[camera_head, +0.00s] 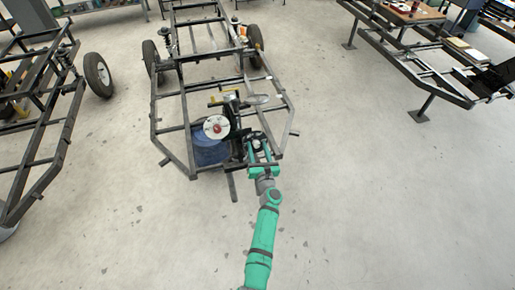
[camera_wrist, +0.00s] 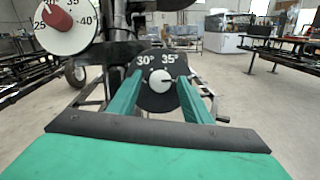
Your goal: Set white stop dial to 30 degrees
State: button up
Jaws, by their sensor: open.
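In the wrist view, a small white knob (camera_wrist: 160,81) sits at the centre of a black dial plate (camera_wrist: 158,100) marked 30° at upper left and 35° at upper right. A short dark pointer runs from the knob toward the right, below the 35° mark. My gripper (camera_wrist: 160,82) has its two green fingers spread, one on each side of the knob. A gap shows between each finger and the knob. In the head view my gripper (camera_head: 259,152) is at the front of the dark frame, and the knob is too small to read there.
A larger white dial (camera_wrist: 65,27) with a red pointer and several numbers is at upper left; it also shows in the head view (camera_head: 216,127). Frame bars (camera_head: 172,152) surround my gripper. Other frames stand left and right (camera_head: 425,75). The floor in front is clear.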

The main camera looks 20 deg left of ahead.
jog(key=c, duration=1.1)
jog(key=shift+o, duration=0.2)
